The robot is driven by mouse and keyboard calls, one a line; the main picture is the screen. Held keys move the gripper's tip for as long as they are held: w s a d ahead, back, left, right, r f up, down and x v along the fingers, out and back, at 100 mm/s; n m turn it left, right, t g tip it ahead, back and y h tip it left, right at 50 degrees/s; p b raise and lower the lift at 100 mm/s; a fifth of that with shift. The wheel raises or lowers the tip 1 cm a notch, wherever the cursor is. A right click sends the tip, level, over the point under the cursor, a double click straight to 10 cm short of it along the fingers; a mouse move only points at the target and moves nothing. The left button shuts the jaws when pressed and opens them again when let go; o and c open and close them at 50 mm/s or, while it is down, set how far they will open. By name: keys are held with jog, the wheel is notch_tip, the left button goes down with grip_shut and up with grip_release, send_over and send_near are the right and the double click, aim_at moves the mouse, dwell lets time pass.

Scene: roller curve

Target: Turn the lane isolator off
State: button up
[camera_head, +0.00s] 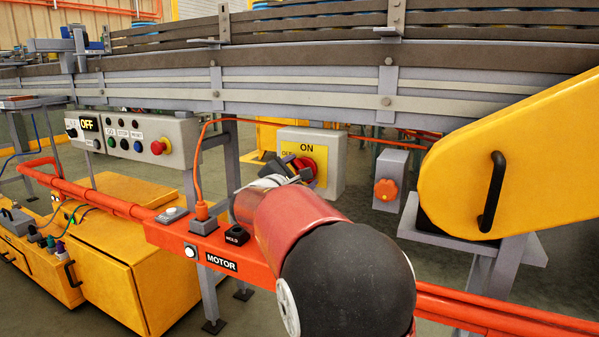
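The lane isolator (333,161) is a grey box under the conveyor, with a yellow plate marked ON. Its red rotary handle (304,165) is partly covered by the end of my arm. My red and black arm reaches up from the lower right of the middle. My gripper (288,172) is at the handle's left side in the picture. Its fingers are small and mostly hidden by the wrist, so I cannot tell whether they touch the handle or are open or shut.
A control box (184,129) with buttons and an OFF label hangs at left. A grey box with an orange knob (386,189) is right of the isolator. An orange rail (107,201) marked MOTOR crosses in front. A yellow guard (530,150) fills the right; the conveyor (300,85) runs above.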

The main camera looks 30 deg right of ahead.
jog(key=shift+n+p, duration=2.15)
jog(key=shift+n, duration=2.15)
jog(key=shift+f, duration=0.1)
jog(key=o, duration=1)
jog(key=shift+a, duration=0.15)
jog(key=v, duration=0.7)
jog(key=shift+s+a+b, duration=0.25)
jog(key=shift+b, duration=0.05)
